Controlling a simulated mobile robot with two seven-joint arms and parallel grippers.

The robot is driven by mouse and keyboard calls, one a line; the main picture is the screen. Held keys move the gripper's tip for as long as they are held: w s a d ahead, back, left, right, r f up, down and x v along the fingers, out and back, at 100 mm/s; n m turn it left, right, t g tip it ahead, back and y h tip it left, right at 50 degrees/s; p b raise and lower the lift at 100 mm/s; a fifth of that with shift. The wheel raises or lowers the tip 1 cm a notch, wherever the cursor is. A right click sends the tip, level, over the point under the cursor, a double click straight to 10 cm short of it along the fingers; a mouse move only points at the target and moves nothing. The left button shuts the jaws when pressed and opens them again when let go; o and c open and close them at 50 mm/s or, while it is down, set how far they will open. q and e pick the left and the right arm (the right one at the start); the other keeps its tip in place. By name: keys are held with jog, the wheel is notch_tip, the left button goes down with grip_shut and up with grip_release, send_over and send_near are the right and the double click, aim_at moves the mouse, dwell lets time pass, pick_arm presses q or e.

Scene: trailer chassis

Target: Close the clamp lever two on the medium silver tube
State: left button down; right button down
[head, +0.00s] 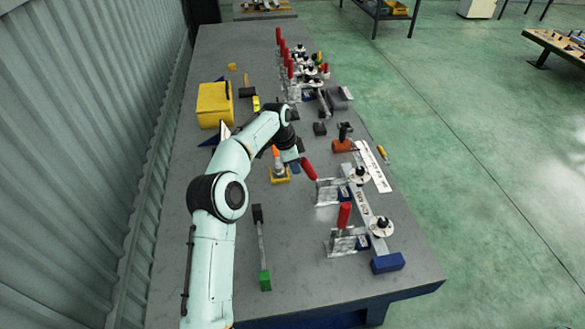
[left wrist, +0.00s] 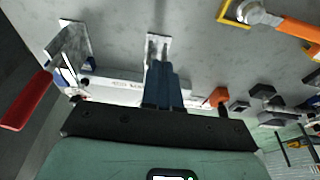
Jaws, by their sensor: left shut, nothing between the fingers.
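The medium silver tube (head: 371,212) lies along the right side of the table under two toggle clamps with red levers. The near clamp's lever (head: 344,215) stands nearly upright; it also shows in the left wrist view (left wrist: 27,100). The far clamp's lever (head: 309,170) tilts up toward my left gripper (head: 299,160). My left gripper is shut and empty, its fingers (left wrist: 163,72) in front of the far clamp's base (left wrist: 157,43) in the left wrist view. That lever is hidden there; whether the fingers touch it, I cannot tell. My right gripper is out of view.
A blue block (head: 387,263) sits at the tube's near end. An orange-handled tool (head: 277,155) in a yellow holder stands left of the far clamp. A green-tipped tool (head: 265,280) lies nearer. More red-levered clamps (head: 290,65) stand farther back. A yellow bin (head: 214,104) is at the left.

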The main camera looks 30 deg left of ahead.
aim_at(306, 161)
pick_arm(q)
jog(key=shift+w, duration=0.1)
jog(key=shift+w+d+r, duration=0.35)
jog(key=shift+w+d, duration=0.2)
jog(key=shift+d, duration=0.1)
jog(key=shift+w+d+r, duration=0.3)
jog(key=shift+w+d, duration=0.2)
jog(key=shift+d, duration=0.1)
jog(key=shift+w, duration=0.1)
jog(key=shift+w+d+r, duration=0.15)
jog(key=shift+w+d, duration=0.4)
jog(key=shift+d, duration=0.15)
